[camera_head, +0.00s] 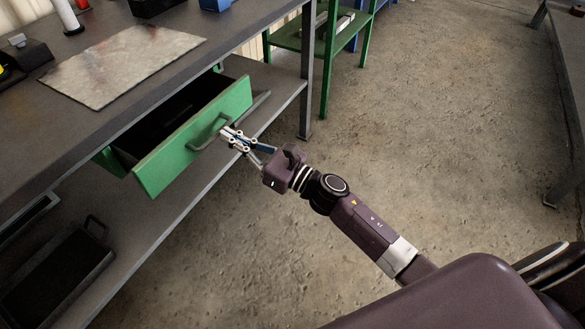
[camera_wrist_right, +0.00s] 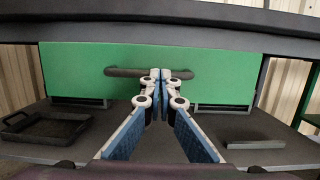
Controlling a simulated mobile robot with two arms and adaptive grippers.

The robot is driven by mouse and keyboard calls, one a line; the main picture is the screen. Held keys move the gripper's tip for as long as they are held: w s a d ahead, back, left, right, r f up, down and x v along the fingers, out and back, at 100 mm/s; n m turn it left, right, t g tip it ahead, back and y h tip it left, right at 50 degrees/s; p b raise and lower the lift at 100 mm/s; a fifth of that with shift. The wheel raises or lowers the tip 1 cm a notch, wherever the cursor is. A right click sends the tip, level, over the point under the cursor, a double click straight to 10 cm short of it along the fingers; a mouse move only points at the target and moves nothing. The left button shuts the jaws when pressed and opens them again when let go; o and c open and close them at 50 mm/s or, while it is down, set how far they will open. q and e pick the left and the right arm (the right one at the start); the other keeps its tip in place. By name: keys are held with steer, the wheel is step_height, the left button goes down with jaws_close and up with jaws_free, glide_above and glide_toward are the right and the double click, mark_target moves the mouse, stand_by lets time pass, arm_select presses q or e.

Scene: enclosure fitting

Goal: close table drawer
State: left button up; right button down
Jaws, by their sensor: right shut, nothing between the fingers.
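The table drawer (camera_head: 197,137) has a green front and stands pulled out below the table top, with its dark inside showing. Its dark bar handle (camera_head: 208,133) is on the front. In the right wrist view the green front (camera_wrist_right: 90,70) fills the middle, with the handle (camera_wrist_right: 120,72) across it. My right gripper (camera_head: 227,133) is shut and empty, its fingertips at the handle. In the right wrist view the fingertips (camera_wrist_right: 160,74) overlap the middle of the handle; I cannot tell whether they touch it. My left gripper is not in view.
The table top (camera_head: 50,120) carries a metal sheet (camera_head: 125,62). A lower shelf (camera_head: 150,235) holds a dark tray (camera_head: 60,275). A green rack (camera_head: 325,60) stands behind. The concrete floor (camera_head: 430,110) to the right is clear.

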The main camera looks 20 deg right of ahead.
mark_target(210, 128)
steer(key=b+x, duration=0.1)
steer(key=x, duration=0.1)
steer(key=f+x, duration=0.1)
steer(key=x, duration=0.2)
steer(key=shift+w+a+f+b, duration=0.1)
steer(key=shift+w+a+b, duration=0.1)
steer(key=shift+b, duration=0.2)
steer(key=x, duration=0.2)
steer(key=b+x, duration=0.1)
steer(key=shift+w+f, duration=0.1)
steer(key=shift+f, duration=0.2)
steer(key=shift+w+a, duration=0.35)
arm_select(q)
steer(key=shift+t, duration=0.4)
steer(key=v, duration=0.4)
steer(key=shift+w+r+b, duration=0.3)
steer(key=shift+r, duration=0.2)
arm_select(e)
steer(key=shift+r, duration=0.25)
steer(key=shift+w+r, duration=0.1)
steer(key=shift+d, duration=0.1)
